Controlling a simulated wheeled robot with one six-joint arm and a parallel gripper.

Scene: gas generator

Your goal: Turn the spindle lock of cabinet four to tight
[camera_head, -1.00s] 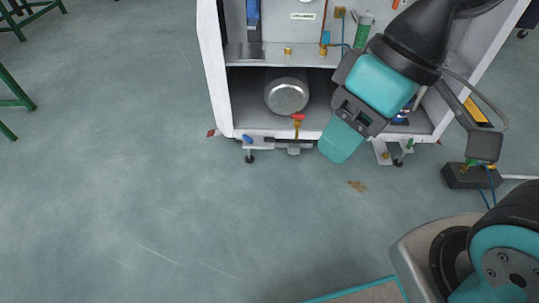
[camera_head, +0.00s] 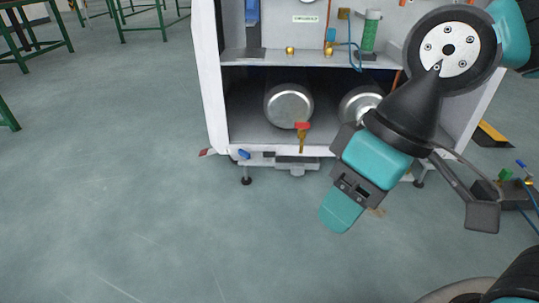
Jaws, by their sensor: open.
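A white open cabinet (camera_head: 213,80) stands at the top centre, with a shelf and a lower bay. I cannot tell whether it is cabinet four, as no number is readable. A red-handled brass valve (camera_head: 302,130) sits at the front edge of the lower bay, and a blue handle (camera_head: 244,154) sits at the lower left edge. I cannot tell which part is the spindle lock. My gripper (camera_head: 342,211) points down in front of the cabinet, right of the red handle and apart from it. It is open and empty; its fingertips are hard to make out.
Two silver cylinders (camera_head: 288,106) and (camera_head: 360,104) lie in the lower bay. Brass fittings (camera_head: 290,51) and a green-topped column (camera_head: 371,30) stand on the shelf. Green-framed tables (camera_head: 140,22) stand at the upper left. The floor (camera_head: 120,200) at the left is clear.

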